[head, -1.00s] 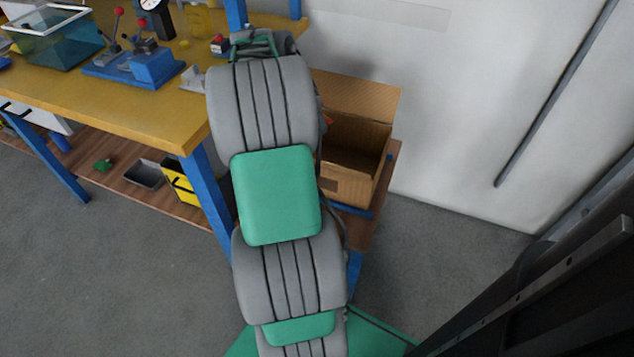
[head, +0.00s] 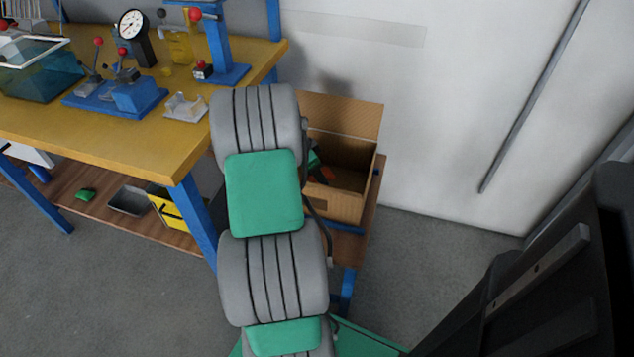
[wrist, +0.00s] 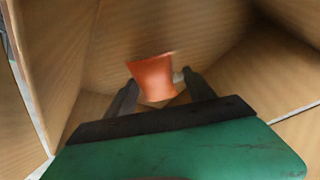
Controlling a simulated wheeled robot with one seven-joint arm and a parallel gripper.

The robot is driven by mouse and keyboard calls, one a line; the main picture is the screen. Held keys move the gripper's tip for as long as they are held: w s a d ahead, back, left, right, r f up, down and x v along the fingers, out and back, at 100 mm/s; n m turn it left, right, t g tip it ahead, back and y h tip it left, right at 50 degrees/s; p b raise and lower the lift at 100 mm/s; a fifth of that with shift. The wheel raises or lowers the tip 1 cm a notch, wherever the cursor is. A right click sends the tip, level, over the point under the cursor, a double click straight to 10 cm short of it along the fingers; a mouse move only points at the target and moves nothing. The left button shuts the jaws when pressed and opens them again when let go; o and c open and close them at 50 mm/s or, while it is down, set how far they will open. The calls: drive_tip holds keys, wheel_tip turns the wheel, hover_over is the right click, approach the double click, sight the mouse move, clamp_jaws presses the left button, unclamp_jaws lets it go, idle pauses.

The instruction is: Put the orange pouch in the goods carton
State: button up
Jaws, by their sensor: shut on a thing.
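The goods carton (head: 341,205) is an open brown cardboard box with its back flap up, right of the workbench in the head view. Its inner walls (wrist: 150,30) fill most of the wrist view. My gripper (wrist: 160,88) is shut on the orange pouch (wrist: 153,74), which sits between its two dark fingertips. The gripper and pouch are inside or just over the carton's opening; the exact depth is unclear.
The yellow workbench (head: 130,150) stands left of the carton, with a blue fixture (head: 115,95) and a dial gauge (head: 133,25) on it. The carton stands on a wooden surface beside a white wall (head: 420,120). Grey floor (head: 430,245) is clear at the right.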

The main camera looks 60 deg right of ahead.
wheel_tip(320, 180, down, 4)
drive_tip(key=shift+r+b, duration=0.1)
drive_tip(key=shift+b, duration=0.2)
drive_tip(key=shift+f, duration=0.2)
drive_tip(key=o, duration=1.4)
drive_tip(key=shift+o, duration=0.2)
drive_tip(key=p+v, duration=0.2)
drive_tip(key=v, duration=1)
drive_tip(key=shift+r+p, duration=0.25)
drive_tip(key=shift+p, duration=0.05)
